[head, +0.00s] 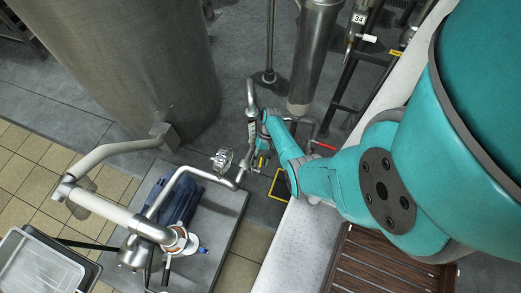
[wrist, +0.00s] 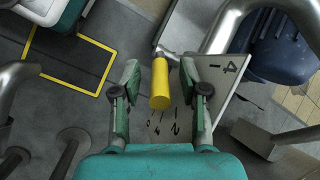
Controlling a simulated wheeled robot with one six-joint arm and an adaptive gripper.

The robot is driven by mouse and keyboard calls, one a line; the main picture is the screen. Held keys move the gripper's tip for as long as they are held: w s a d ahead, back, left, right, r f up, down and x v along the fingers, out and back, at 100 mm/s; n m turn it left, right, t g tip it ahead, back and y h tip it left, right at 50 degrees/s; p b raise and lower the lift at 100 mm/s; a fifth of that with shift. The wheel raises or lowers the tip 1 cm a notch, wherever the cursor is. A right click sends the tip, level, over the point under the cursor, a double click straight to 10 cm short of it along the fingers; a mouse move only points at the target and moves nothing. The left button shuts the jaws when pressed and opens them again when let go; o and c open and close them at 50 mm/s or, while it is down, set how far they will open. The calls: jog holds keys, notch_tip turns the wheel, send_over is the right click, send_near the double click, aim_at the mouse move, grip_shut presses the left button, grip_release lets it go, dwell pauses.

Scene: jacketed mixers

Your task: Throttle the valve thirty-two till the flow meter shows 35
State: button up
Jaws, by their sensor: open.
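A yellow valve handle (wrist: 160,84) stands between the two fingers of my gripper (wrist: 160,70) in the wrist view. The fingers are apart, with a gap visible on both sides of the handle. A pale plate (wrist: 215,72) with black figures lies behind the handle; its figures are partly hidden. In the head view my gripper (head: 262,138) is at the pipework, mostly hidden by my arm, with a bit of yellow (head: 262,160) below it. A round metal gauge-like part (head: 222,160) is on the pipe to the left; no reading is legible. No tag 32 is readable.
A bent steel pipe (wrist: 232,28) runs close to my right finger. A red handle (head: 323,147) and a post tagged 34 (head: 359,18) stand right of the gripper. A large steel tank (head: 120,60) fills the upper left. A yellow square (head: 278,184) marks the floor.

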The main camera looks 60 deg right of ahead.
aim_at(253, 129)
jog(key=v, duration=1.1)
jog(key=shift+d+r, duration=0.2)
jog(key=shift+r, duration=0.15)
